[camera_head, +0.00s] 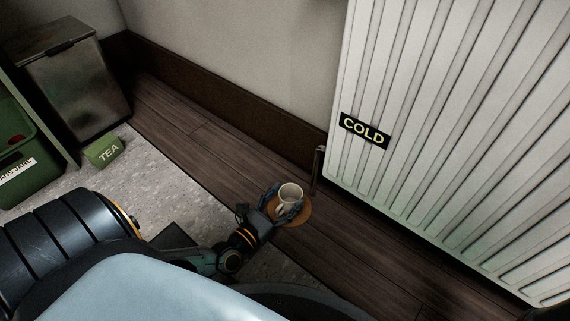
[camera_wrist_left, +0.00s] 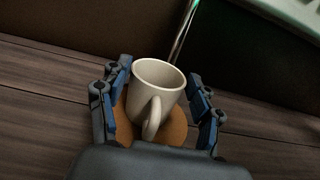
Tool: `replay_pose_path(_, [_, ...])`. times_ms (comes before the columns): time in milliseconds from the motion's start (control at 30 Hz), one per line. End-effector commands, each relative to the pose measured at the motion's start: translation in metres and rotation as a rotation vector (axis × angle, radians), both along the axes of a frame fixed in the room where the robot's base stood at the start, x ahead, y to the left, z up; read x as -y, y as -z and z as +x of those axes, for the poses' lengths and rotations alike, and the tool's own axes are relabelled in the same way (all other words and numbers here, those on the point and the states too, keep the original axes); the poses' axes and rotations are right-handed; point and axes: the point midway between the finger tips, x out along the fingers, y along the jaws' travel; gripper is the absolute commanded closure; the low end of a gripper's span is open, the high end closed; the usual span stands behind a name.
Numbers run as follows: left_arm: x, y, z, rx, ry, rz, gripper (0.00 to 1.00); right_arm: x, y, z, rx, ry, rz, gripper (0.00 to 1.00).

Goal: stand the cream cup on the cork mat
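The cream cup (camera_head: 290,193) is upright over the round cork mat (camera_head: 304,213), near the foot of the wall. In the left wrist view the cup (camera_wrist_left: 158,85) shows its handle towards my palm, and the mat (camera_wrist_left: 174,130) shows on both sides of its lower part. The cup looks to stand on the mat, but its base is partly hidden. My left gripper (camera_head: 286,203) is around the cup. In the left wrist view its fingers (camera_wrist_left: 160,80) are spread, with narrow gaps to the cup on both sides.
A white ribbed radiator (camera_head: 450,130) marked COLD is at the right, with a thin pipe (camera_head: 318,170) close behind the cup. A green TEA box (camera_head: 103,150), a metal bin (camera_head: 75,85) and a green crate (camera_head: 30,170) are at the left. The wooden floor around the mat is clear.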

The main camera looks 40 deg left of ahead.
Motion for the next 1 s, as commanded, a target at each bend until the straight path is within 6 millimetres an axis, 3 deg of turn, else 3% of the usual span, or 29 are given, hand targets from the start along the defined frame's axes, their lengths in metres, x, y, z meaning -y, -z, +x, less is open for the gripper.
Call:
replay_pose_path(33, [0.000,0.000,0.000,0.000,0.000,0.000,0.22,0.000,0.000,0.000,0.000,0.000,0.000,0.60])
replay_pose_path(100, [0.000,0.000,0.000,0.000,0.000,0.000,0.13,0.000,0.000,0.000,0.000,0.000,0.000,0.60])
replay_pose_path(500, [0.000,-0.004,-0.002,-0.001,0.000,0.000,0.13,0.000,-0.002,0.000,0.000,0.001,0.000,0.60])
replay_pose_path(667, [-0.002,-0.005,-0.027,-0.006,0.000,0.002,0.13,0.000,-0.016,0.000,0.000,0.001,0.000,0.60])
replay_pose_path(1000, [-0.008,-0.005,-0.097,-0.003,0.000,0.001,0.13,0.000,-0.044,0.000,0.001,0.001,0.001,0.60])
